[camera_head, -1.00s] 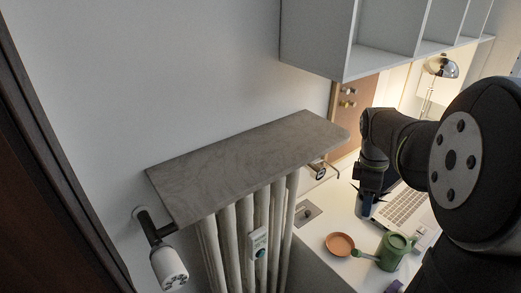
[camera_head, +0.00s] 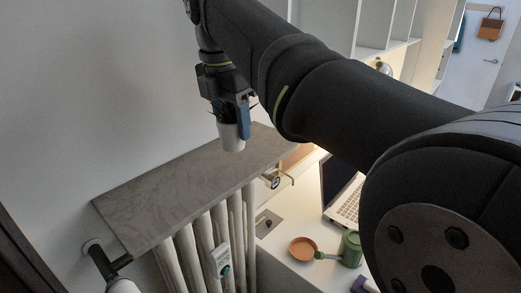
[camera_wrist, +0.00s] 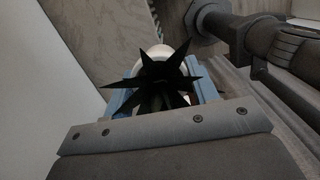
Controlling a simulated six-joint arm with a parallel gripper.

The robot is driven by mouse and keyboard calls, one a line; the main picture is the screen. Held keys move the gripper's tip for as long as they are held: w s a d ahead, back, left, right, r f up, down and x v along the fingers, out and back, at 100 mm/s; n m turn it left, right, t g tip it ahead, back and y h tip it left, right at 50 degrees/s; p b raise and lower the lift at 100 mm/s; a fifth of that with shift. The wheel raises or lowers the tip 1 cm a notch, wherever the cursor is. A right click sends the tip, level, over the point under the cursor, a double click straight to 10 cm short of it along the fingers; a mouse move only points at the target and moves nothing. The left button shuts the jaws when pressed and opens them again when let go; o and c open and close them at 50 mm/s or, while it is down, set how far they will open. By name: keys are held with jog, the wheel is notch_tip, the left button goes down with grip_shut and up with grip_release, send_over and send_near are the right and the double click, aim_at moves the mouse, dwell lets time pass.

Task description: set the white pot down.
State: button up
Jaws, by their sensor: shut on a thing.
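The white pot (camera_head: 231,137) holds a dark spiky plant and hangs upright below my gripper (camera_head: 231,112) in the head view. My gripper's blue fingers are shut on it. In the wrist view the dark plant (camera_wrist: 160,82) sits between the blue fingers of my gripper (camera_wrist: 158,95), and only the pale rim of the pot (camera_wrist: 158,52) shows past the leaves. The pot appears over the grey stone-like shelf (camera_head: 180,185) above the radiator. I cannot tell whether its base touches the shelf.
The shelf top is bare to the left of the pot. A ribbed radiator (camera_head: 205,240) stands below it. On the white desk at lower right are a terracotta saucer (camera_head: 303,248), a green watering can (camera_head: 350,249) and a laptop (camera_head: 343,190). White wall shelves (camera_head: 385,30) are above.

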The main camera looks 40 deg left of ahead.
jog(key=shift+s+a+f, duration=1.25)
jog(key=shift+f, duration=0.5)
jog(key=shift+s+a+f, duration=1.2)
jog(key=shift+a+f, duration=0.1)
jog(key=shift+f, duration=0.45)
jog(key=shift+s+a+f, duration=1.25)
jog(key=shift+f, duration=0.5)
jog(key=o, duration=1.1)
jog(key=shift+f, duration=0.15)
jog(key=shift+c, duration=0.2)
notch_tip(320, 180, up, 12)
jog(key=s, duration=0.1)
jog(key=shift+s, duration=0.2)
